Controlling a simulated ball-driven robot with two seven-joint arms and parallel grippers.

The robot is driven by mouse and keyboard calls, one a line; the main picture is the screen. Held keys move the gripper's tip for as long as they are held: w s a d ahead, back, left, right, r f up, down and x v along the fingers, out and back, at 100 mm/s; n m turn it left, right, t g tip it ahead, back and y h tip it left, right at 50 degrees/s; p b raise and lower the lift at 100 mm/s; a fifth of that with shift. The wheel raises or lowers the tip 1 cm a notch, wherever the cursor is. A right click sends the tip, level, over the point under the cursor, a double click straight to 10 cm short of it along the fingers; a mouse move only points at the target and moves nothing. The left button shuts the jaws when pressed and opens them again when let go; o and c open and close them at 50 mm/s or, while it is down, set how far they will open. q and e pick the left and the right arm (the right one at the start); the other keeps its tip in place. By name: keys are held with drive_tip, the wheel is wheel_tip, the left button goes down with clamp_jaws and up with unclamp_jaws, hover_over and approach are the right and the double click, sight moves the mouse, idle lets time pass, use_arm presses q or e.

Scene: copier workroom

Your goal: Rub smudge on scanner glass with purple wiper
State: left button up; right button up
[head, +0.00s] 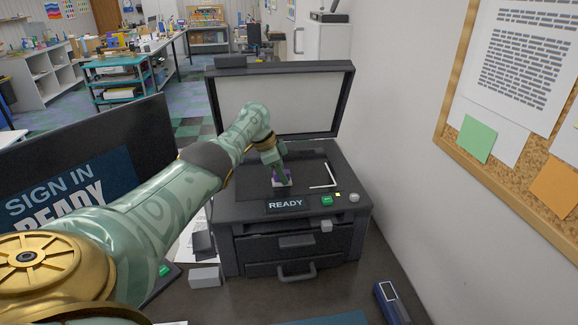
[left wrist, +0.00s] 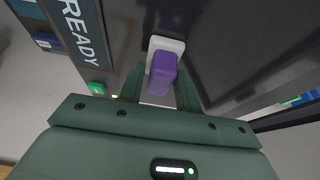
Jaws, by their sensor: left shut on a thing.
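The purple wiper (head: 282,182), with a white pad under its purple grip, is at the scanner glass (head: 303,172) of the open copier. My left gripper (head: 277,171) is shut on the wiper from above. In the left wrist view the wiper (left wrist: 163,70) sits between the two green fingers (left wrist: 160,80), its white pad against the dark glass (left wrist: 235,45). I cannot tell whether the pad touches the glass. I see no smudge; the wiper and arm cover part of the glass. My right gripper is not in view.
The copier's lid (head: 283,103) stands raised behind the glass. A white corner mark (head: 326,180) lies on the right of the glass. A READY panel (head: 286,204) and green button (head: 327,200) are at the front. A dark monitor (head: 80,165) stands left, a wall right.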

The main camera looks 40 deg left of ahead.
use_arm(q)
drive_tip(key=shift+s+a+r+p, duration=0.1)
drive_tip(key=shift+s+a+p, duration=0.35)
drive_tip(key=shift+s+a, duration=0.45)
drive_tip(key=shift+d, duration=0.1)
drive_tip(key=shift+s, duration=0.15)
drive_tip(key=s+a+p, duration=0.2)
drive_tip(key=s+p, duration=0.1)
drive_tip(key=shift+s+a, duration=0.1)
drive_tip(key=shift+a, duration=0.25)
drive_tip(key=shift+s+a, duration=0.3)
drive_tip(key=shift+s, duration=0.05)
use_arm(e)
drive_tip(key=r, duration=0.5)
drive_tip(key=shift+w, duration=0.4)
use_arm(q)
drive_tip(key=shift+w+d, duration=0.15)
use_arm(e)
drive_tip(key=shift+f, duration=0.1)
